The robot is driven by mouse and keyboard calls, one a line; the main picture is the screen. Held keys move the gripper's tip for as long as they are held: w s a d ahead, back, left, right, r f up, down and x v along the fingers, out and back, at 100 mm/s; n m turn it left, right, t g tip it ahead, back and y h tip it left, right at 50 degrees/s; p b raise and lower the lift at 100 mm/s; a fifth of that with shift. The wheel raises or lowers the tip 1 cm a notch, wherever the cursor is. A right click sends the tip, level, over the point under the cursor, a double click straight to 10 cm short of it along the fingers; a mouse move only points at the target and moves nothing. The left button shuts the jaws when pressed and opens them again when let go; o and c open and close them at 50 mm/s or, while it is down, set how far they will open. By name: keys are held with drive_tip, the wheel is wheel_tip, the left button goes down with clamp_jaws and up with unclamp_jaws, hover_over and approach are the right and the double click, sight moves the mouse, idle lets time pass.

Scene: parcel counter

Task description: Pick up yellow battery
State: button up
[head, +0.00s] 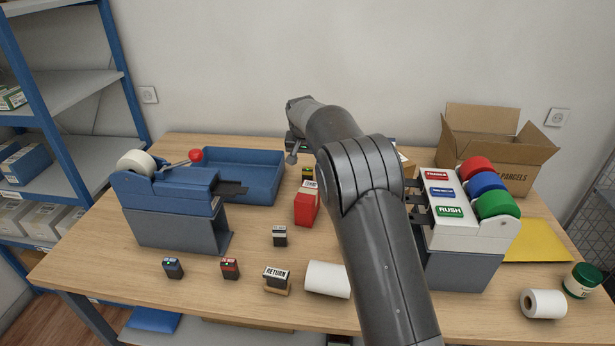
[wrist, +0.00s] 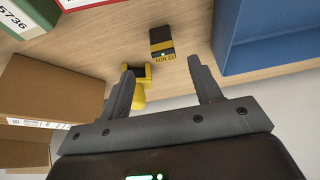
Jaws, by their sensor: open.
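The yellow battery (wrist: 162,42), a small dark block with a yellow band and lettering at one end, lies on the table in the wrist view. In the head view it shows as a small black and yellow block (head: 307,173) behind the red box. My gripper (wrist: 163,78) is open and empty in the wrist view. The battery lies beyond the fingertips, roughly in line with the gap between them, and the fingers do not touch it. In the head view my arm hides most of the gripper.
A yellow and black device (wrist: 140,78) stands by the left finger, partly hidden by it. A blue tray (wrist: 262,40) is at the right and a brown carton (wrist: 50,95) at the left. A red box (head: 306,207) stands near the battery.

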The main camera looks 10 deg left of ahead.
sight(307, 170)
drive_tip(key=x, duration=0.5)
drive_tip(key=shift+x, duration=2.6)
drive_tip(key=shift+a, duration=0.15)
drive_tip(key=shift+c, duration=0.2)
drive_tip(key=shift+r, duration=0.1)
drive_tip(key=c, duration=1.1)
